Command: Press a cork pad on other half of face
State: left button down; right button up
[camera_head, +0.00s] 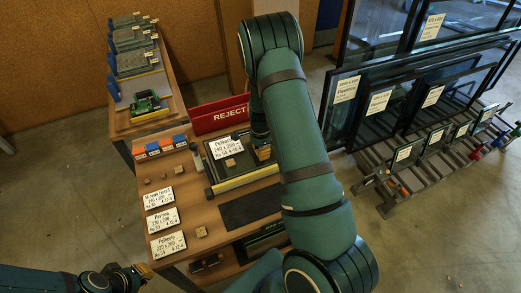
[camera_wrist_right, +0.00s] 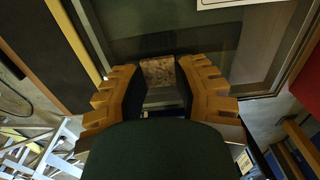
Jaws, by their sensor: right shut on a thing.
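A framed glass pane (camera_head: 246,178) lies on the workbench with a white label (camera_head: 224,147) on its face. One small cork pad (camera_head: 230,162) sits on the face near the label. My right gripper (camera_head: 264,153) is over the right part of the pane, partly hidden by its own arm. In the right wrist view its orange fingers (camera_wrist_right: 158,88) are shut on a cork pad (camera_wrist_right: 157,72), with dark glass behind it. Whether that pad touches the glass is unclear. My left gripper (camera_head: 140,275) is at the lower left, away from the pane; its finger opening is unclear.
Loose cork pieces (camera_head: 201,232) and several white cards (camera_head: 162,219) lie on the bench. A dark mat (camera_head: 250,208) is in front of the pane. A red reject sign (camera_head: 218,115) stands behind. Racks of framed glass (camera_head: 410,100) stand at the right.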

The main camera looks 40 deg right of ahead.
jog(key=shift+f, duration=0.1)
jog(key=o, duration=0.7)
notch_tip(320, 180, up, 12)
